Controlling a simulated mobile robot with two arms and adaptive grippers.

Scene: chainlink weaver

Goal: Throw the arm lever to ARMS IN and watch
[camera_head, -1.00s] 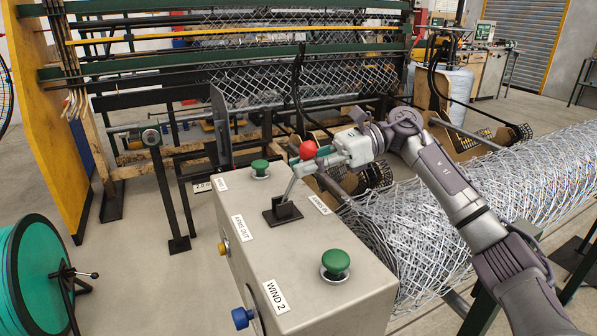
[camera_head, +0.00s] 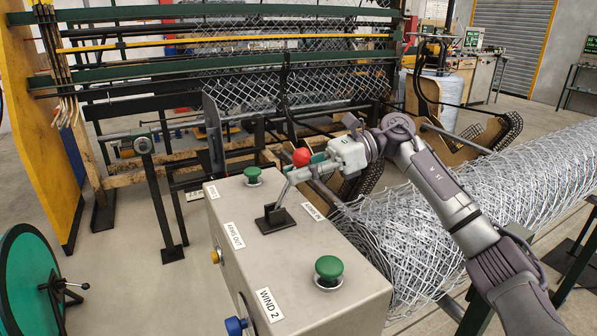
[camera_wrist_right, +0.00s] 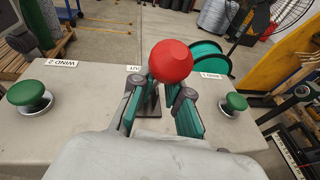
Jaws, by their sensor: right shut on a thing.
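The arm lever has a red ball knob (camera_head: 301,157) and a black base (camera_head: 275,218) on top of the grey console. In the head view it leans to the right, toward the ARMS IN label (camera_head: 313,211). My right gripper (camera_head: 312,168) is shut on the lever just below the knob. In the right wrist view the fingers (camera_wrist_right: 160,105) stand on both sides of the shaft, and the red knob (camera_wrist_right: 171,61) shows above them. Two brown arms with black mesh pads (camera_head: 497,132) stand raised around the back of the wire roll. My left gripper is not in view.
The console (camera_head: 330,262) carries green buttons (camera_head: 329,268) beside the lever. A large chain-link roll (camera_head: 440,225) lies right of it, under my right arm. The weaving frame (camera_head: 220,82) stands behind. A green reel (camera_head: 25,280) is at the lower left.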

